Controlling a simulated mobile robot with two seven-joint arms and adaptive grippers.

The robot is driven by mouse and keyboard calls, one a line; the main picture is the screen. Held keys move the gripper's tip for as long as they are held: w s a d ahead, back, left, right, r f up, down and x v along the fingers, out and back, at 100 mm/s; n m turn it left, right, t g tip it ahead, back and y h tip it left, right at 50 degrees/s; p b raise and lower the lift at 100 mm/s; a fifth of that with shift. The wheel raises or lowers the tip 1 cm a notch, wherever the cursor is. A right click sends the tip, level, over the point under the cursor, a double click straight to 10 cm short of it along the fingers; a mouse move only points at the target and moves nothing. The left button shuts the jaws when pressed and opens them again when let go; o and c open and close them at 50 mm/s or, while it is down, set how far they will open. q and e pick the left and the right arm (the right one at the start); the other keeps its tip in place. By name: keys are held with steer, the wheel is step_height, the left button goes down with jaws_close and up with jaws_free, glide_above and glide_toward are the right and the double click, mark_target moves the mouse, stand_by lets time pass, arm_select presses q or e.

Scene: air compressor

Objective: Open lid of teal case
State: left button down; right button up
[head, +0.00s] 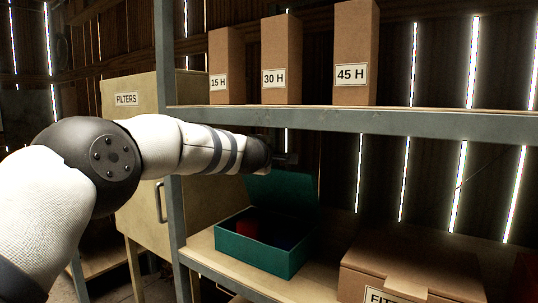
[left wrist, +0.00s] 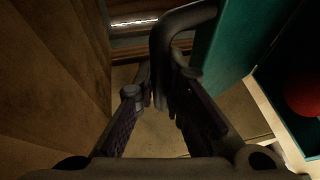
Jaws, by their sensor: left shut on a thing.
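The teal case (head: 262,256) stands on the lower shelf with its lid (head: 282,192) raised, about upright at the back. The lid's teal face also shows at the right in the left wrist view (left wrist: 222,50). A dark curved handle (left wrist: 168,45) beside the lid runs down between the fingers of my left gripper (left wrist: 160,98), which is shut on it. In the head view the gripper is small and dark behind the wrist, at the lid's top edge. My right gripper is not in view.
A red thing (head: 247,229) lies inside the case. A cardboard box (head: 410,270) sits to the right on the lower shelf. The upper shelf's metal edge (head: 350,121) runs above the lid, holding three tall boxes. A beige cabinet (head: 140,100) stands at left.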

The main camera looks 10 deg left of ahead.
arm_select(q)
steer(key=shift+r, duration=0.1)
steer(key=c, duration=1.9)
jaws_free()
steer(key=s, duration=0.4)
steer(key=s+r, duration=0.1)
steer(key=s, duration=0.3)
steer(key=s+r, duration=0.1)
steer(key=s, duration=0.3)
steer(key=shift+d, duration=0.25)
